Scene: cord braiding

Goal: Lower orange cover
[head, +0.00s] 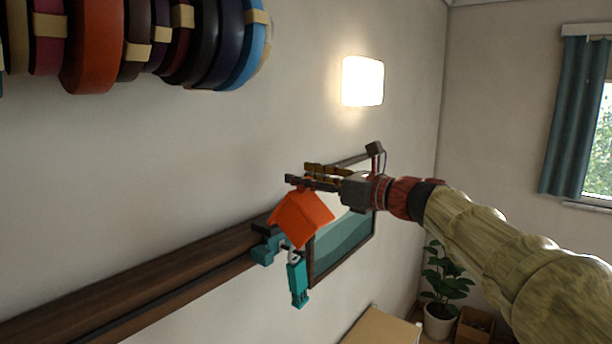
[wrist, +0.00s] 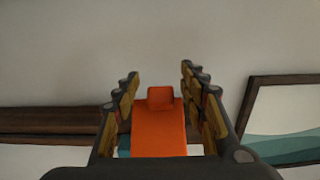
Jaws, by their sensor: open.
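The orange cover (head: 302,216) is a small roof-like piece at the right end of the dark wooden rail (head: 150,277). It is tilted, and teal parts show below it: a block (head: 266,250) on the rail and a hanging piece (head: 298,284). My gripper (head: 300,182) is just above the cover's top in the head view. In the wrist view the orange cover (wrist: 158,127) lies between the two open fingers of my gripper (wrist: 158,85), with gaps on both sides. Whether a finger touches the cover cannot be told.
A framed picture (head: 345,243) hangs on the wall behind my gripper. A lit wall lamp (head: 362,81) is above. Several coloured rolls (head: 93,45) hang at the upper left. A potted plant (head: 447,275) and a box (head: 380,328) stand below right.

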